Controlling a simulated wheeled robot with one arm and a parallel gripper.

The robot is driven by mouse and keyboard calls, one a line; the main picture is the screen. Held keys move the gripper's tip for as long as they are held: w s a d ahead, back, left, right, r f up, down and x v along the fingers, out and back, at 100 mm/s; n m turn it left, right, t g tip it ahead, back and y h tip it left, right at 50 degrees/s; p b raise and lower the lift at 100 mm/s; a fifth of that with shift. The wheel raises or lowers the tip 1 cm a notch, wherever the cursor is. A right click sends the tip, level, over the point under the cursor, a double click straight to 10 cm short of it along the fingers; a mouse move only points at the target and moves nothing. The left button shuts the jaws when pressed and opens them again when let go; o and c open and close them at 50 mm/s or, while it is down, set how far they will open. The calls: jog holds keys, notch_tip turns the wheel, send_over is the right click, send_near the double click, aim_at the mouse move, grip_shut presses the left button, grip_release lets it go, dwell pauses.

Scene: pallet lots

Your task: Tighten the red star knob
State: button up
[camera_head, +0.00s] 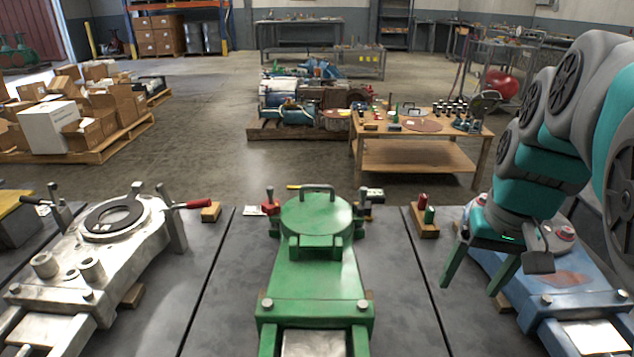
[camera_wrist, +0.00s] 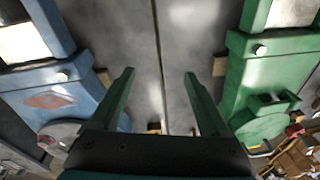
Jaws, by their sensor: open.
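Another red knob (camera_head: 270,206) is at the left of the green fixture's round lid. Their star shape is too small to confirm. My gripper (camera_head: 468,289) is open and empty, pointing down over the table between the green fixture (camera_head: 315,265) and the blue fixture (camera_head: 575,290). In the wrist view its fingers (camera_wrist: 159,73) are apart over bare grey table, touching no knob.
A metal fixture (camera_head: 90,265) with a red-handled lever (camera_head: 192,205) stands at the left. A wooden block (camera_head: 424,232) holding red and green cylinders sits between the green and blue fixtures. A wooden bench (camera_head: 415,155) stands behind. The grey tabletop between fixtures is mostly clear.

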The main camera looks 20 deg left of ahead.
jog(key=w+a+r+n+t, duration=0.1)
jog(key=w+a+r, duration=0.1)
jog(key=w+a, duration=0.15)
jog(key=w+a+r+n, duration=0.1)
jog(key=w+a+r, duration=0.2)
jog(key=w, duration=0.2)
jog(key=n+g+y, duration=0.1)
jog(key=n+y, duration=0.2)
jog(key=n, duration=1)
send_near(273, 199)
notch_tip(273, 199, down, 2)
jog(key=x, duration=0.5)
jog(key=b+x, duration=0.1)
jog(key=x, duration=0.1)
jog(key=shift+w+a+f, duration=0.1)
jog(key=shift+a+f, duration=0.15)
jog(key=shift+a, duration=0.2)
jog(key=shift+c, duration=0.2)
jog(key=shift+y, duration=0.3)
grip_shut()
